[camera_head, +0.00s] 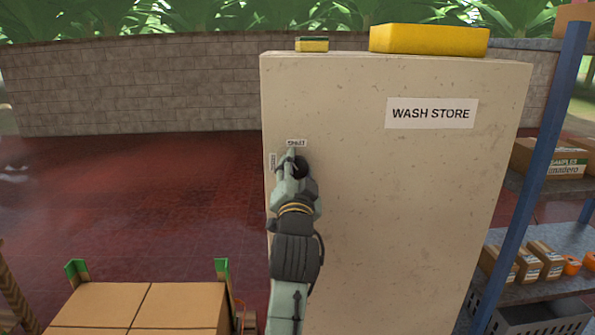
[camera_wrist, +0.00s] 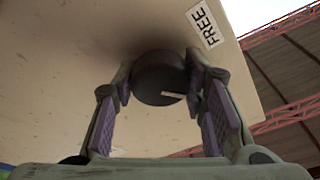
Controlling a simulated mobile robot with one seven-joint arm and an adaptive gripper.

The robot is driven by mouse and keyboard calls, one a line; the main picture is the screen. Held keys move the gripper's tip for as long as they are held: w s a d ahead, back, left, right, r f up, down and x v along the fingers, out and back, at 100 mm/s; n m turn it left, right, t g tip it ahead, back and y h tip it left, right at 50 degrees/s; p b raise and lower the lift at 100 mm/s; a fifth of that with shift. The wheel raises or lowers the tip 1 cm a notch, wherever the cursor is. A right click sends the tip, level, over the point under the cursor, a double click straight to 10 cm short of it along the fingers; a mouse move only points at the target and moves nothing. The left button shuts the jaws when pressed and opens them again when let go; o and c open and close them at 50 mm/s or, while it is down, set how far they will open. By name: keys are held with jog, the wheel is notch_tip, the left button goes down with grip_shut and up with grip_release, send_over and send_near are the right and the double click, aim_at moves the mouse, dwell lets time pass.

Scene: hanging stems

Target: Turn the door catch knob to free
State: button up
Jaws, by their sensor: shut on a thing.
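The dark round catch knob (camera_head: 301,164) sits on the front of the beige door (camera_head: 400,200), near its left edge. My gripper (camera_head: 292,162) reaches it from below in the head view. In the wrist view, my gripper (camera_wrist: 160,82) is shut on the knob (camera_wrist: 158,72), one finger on each side. A short pale mark (camera_wrist: 173,94) shows on the knob's face, towards the right finger. The FREE label (camera_wrist: 205,23) is up and right of the knob. In the head view, the SHUT label (camera_head: 296,142) is just above the knob and a small sideways label (camera_head: 272,161) is left.
A WASH STORE sign (camera_head: 431,113) is higher on the door. Yellow things (camera_head: 428,40) lie on top of the cabinet. Shelving with a blue post (camera_head: 545,170) stands at right. Cardboard boxes (camera_head: 150,305) are at lower left. Red floor (camera_head: 130,200) lies open at left.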

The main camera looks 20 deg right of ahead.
jog(key=n+y, duration=0.1)
jog(key=n, duration=0.3)
jog(key=n+t+y+b, duration=0.1)
jog(key=n, duration=0.3)
jog(key=shift+d, duration=0.1)
jog(key=shift+n+y+b, duration=0.2)
jog(key=shift+n+y, duration=0.35)
jog(key=shift+n, duration=0.9)
jog(key=shift+n+y+b, duration=0.2)
jog(key=shift+n+y, duration=0.35)
jog(key=shift+n, duration=0.9)
jog(key=o, duration=1.2)
jog(key=v, duration=1.2)
